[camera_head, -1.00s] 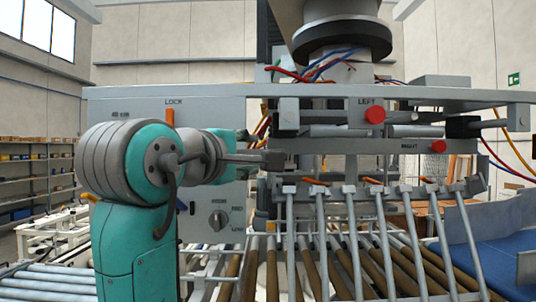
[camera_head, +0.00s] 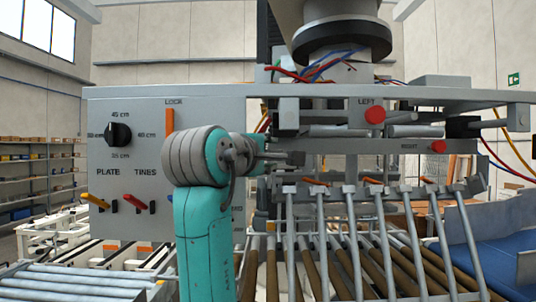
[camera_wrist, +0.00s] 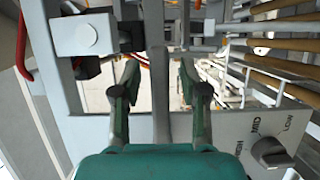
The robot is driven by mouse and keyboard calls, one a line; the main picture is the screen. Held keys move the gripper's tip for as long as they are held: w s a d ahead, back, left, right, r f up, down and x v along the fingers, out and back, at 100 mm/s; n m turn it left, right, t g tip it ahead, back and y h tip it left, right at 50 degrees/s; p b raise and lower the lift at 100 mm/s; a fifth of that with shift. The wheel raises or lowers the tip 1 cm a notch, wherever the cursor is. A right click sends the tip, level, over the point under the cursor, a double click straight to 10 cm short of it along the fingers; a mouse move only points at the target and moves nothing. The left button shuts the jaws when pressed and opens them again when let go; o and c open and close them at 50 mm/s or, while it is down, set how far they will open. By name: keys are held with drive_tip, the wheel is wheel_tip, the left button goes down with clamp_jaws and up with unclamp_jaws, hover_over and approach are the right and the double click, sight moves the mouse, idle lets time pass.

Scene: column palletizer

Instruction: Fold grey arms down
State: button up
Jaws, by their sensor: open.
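A row of grey rod-like arms (camera_head: 333,230) hangs from a grey crossbar in the head view, slanting downward over brown rollers. Orange pieces sit along their upper ends. My gripper (camera_wrist: 158,85) is open in the wrist view, with its two dark green fingers apart. A grey bar (camera_wrist: 157,40) shows between the fingers; I cannot tell whether it is touched. In the head view my gripper (camera_head: 286,158) is small and partly merged with the grey frame, near the left end of the crossbar.
Red buttons mark left (camera_head: 375,115) and right (camera_head: 438,147). Blue surface (camera_head: 475,264) lies lower right.

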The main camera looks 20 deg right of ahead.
clamp_jaws()
drive_tip(key=r+n, duration=0.1)
drive_tip(key=r+n+t, duration=0.1)
drive_tip(key=n, duration=0.1)
drive_tip(key=r+n, duration=0.1)
drive_tip(key=shift+w+a+r+n+t+h, duration=0.1)
drive_tip(key=shift+a+n+t+h, duration=0.2)
drive_tip(key=shift+a+n+t, duration=0.1)
drive_tip(key=shift+w+a+r+n+t, duration=0.1)
drive_tip(key=shift+a+r+n+t, duration=0.25)
drive_tip(key=shift+n, duration=0.5)
drive_tip(key=shift+w+a+r+n+t, duration=0.15)
drive_tip(key=shift+r+n+t, duration=0.3)
drive_tip(key=shift+n, duration=0.45)
drive_tip(key=shift+w+a+r+n+t, duration=0.1)
drive_tip(key=shift+a+r+n+t, duration=0.3)
drive_tip(key=shift+n, duration=0.45)
drive_tip(key=shift+r, duration=0.1)
unclamp_jaws()
drive_tip(key=shift+d, duration=0.1)
drive_tip(key=shift+s, duration=0.15)
